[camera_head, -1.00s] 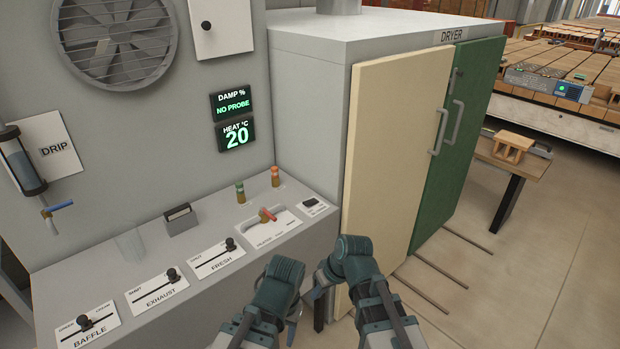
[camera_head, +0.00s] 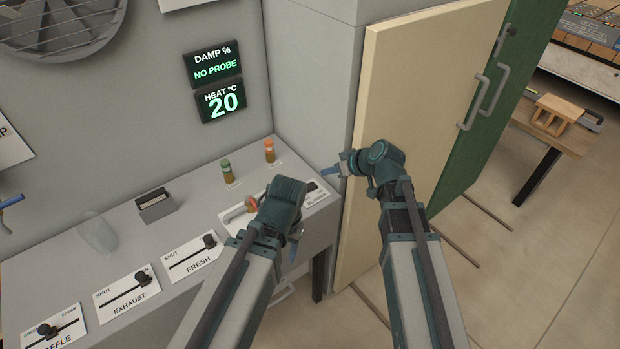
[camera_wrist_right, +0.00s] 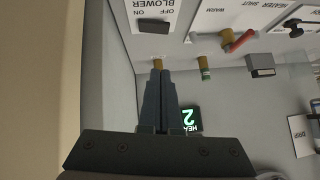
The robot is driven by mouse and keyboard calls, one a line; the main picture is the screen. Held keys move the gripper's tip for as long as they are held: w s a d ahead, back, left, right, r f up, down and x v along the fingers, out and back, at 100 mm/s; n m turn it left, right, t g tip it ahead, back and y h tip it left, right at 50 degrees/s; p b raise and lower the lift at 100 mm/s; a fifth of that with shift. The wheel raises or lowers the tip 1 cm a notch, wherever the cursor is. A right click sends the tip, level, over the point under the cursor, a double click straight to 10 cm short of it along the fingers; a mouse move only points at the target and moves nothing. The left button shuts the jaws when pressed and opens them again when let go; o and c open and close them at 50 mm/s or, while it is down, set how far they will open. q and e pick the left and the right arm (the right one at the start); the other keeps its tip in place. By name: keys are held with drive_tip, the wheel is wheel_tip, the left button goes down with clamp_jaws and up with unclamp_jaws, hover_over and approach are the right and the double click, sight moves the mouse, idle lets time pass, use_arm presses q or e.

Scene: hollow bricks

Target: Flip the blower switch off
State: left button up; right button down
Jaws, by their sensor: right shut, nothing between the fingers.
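The blower switch is a small dark rocker (camera_wrist_right: 153,26) on a white plate (camera_wrist_right: 151,9) marked BLOWER, OFF and ON, upside down in the right wrist view. In the head view the plate (camera_head: 318,197) is at the console's right end, partly hidden by my left arm. Which way the rocker is tipped I cannot tell. My right gripper (camera_head: 332,171) is shut and empty, pointing left, close to the plate; its fingertips (camera_wrist_right: 157,69) appear apart from the rocker. My left gripper (camera_head: 293,249) hangs in front of the console, its jaws unclear.
The heater's red lever (camera_head: 251,204) is just left of the blower plate, partly behind my left arm. An orange-capped knob (camera_head: 269,151) and a green one (camera_head: 227,172) stand behind. The dryer's cream door (camera_head: 400,100) rises close to my right gripper.

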drive_tip(key=shift+s, duration=0.1)
drive_tip(key=shift+f, duration=0.1)
drive_tip(key=b, duration=0.7)
hover_over(308, 188)
drive_tip(key=s+d, duration=0.1)
wheel_tip(308, 188, down, 7)
drive_tip(key=shift+s+f, duration=0.1)
drive_tip(key=shift+a+f+b, duration=0.2)
drive_tip(key=shift+f+b, duration=0.75)
drive_tip(key=shift+b, duration=0.15)
drive_tip(key=shift+s+a+f+b, duration=0.15)
drive_tip(key=shift+s+f+b, duration=0.05)
drive_tip(key=shift+f+b, duration=0.65)
drive_tip(key=shift+s+a+f+h+b, duration=0.2)
drive_tip(key=shift+f+h+b, duration=0.1)
drive_tip(key=shift+f+b, duration=0.1)
drive_tip(key=shift+r, duration=0.1)
drive_tip(key=shift+w+d, duration=0.1)
